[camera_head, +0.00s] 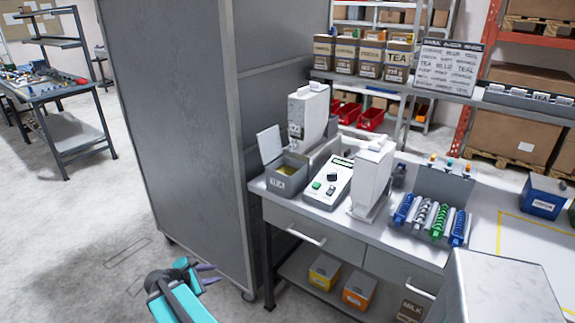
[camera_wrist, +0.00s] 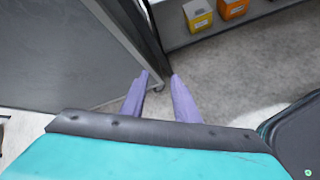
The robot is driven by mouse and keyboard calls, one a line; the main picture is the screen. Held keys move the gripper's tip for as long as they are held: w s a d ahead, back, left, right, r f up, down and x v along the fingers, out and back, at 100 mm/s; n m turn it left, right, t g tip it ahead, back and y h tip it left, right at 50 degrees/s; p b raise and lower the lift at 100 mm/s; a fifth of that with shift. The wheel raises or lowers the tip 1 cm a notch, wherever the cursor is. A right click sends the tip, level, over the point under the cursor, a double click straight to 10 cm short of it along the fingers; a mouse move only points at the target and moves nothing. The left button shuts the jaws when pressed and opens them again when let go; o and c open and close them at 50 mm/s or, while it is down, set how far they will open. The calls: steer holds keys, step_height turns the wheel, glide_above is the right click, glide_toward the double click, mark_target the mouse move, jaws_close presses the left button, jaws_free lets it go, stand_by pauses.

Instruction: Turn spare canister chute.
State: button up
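Two white upright canister dispensers stand on the bench: one at the back left (camera_head: 309,113) and one nearer the front (camera_head: 371,178). I cannot tell which is the spare canister, and no chute can be made out clearly on either. My gripper (camera_head: 208,274) is low at the left of the bench, in front of the tall grey cabinet and well apart from both canisters. In the wrist view, its two purple fingers (camera_wrist: 161,76) are parted with nothing between them, over the floor.
The grey cabinet (camera_head: 185,110) walls off the bench's left. Yellow (camera_head: 324,273) and orange (camera_head: 359,291) boxes sit on the lower shelf. Floor at left is clear.

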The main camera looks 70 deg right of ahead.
steer(key=s+d+r+n+g+h+p, duration=0.1)
steer(key=s+d+r+n+h, duration=0.25)
steer(key=d+r, duration=1.25)
steer(key=n+g+h+p, duration=0.1)
steer(key=n+g+h, duration=0.1)
steer(key=n+h, duration=0.15)
glide_toward(290, 148)
steer(key=w+a+m, duration=0.1)
steer(key=a, duration=0.5)
steer(key=shift+w+d+f+h, duration=0.1)
steer(key=shift+d+f+h, duration=0.05)
steer(key=shift+h, duration=0.15)
steer(key=shift+p+x, duration=2.05)
steer(key=shift+x, duration=4.85)
